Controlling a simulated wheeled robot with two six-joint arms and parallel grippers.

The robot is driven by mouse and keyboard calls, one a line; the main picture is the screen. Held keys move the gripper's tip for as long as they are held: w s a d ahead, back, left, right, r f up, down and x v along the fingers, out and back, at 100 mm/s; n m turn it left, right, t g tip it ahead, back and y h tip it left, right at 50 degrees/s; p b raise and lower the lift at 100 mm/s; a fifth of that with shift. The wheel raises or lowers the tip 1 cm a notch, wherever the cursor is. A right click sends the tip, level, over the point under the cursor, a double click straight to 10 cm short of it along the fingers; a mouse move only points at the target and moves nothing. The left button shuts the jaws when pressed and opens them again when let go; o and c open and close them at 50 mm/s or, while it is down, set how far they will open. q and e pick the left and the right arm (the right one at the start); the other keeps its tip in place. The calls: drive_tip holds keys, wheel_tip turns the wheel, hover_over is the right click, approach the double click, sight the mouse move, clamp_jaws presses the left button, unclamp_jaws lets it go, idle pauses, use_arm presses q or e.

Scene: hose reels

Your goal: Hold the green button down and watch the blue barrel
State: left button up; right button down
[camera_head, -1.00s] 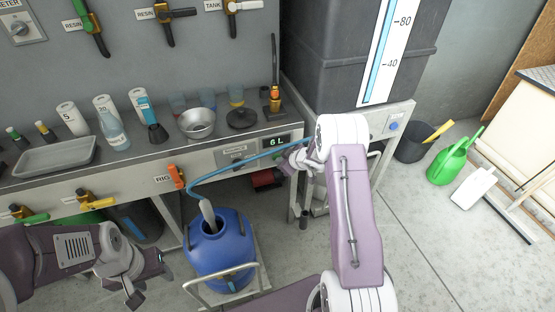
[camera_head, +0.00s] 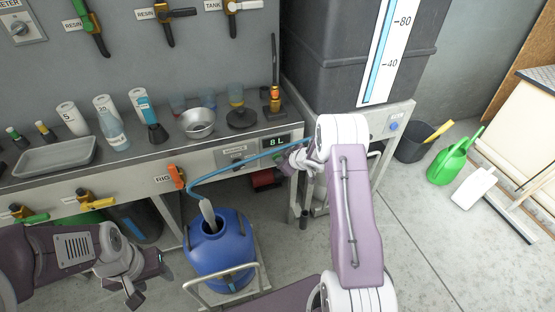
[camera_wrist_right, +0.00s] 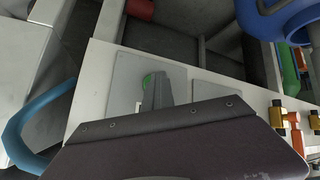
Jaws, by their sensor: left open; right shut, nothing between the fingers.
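The green button (camera_wrist_right: 147,80) sits on a grey plate on the bench front in the right wrist view, partly hidden by my right gripper (camera_wrist_right: 157,84). My right gripper is shut and empty, its tips at the button; the exact contact is hidden. In the head view my right gripper (camera_head: 287,161) is at the bench front, right of the display (camera_head: 277,142), which reads 8 L. The blue barrel (camera_head: 222,254) stands upright below, with a blue hose (camera_head: 225,176) leading to a grey nozzle (camera_head: 208,213) in its mouth. My left gripper (camera_head: 148,280) is open and empty, left of the barrel.
The barrel stands on a trolley with a metal rail (camera_head: 197,291). The bench top holds a tray (camera_head: 55,155), a metal bowl (camera_head: 197,123) and several cups. A green watering can (camera_head: 449,164) and a dark bucket (camera_head: 411,146) stand on the floor at right.

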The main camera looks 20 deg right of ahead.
idle(0.5)
drive_tip(key=shift+s+b, duration=0.4)
drive_tip(key=shift+s, duration=0.55)
drive_tip(key=s+b, duration=0.1)
drive_tip(key=s, duration=0.4)
drive_tip(key=shift+a+b, duration=0.2)
drive_tip(key=shift+b, duration=0.15)
drive_tip(key=shift+a, duration=0.1)
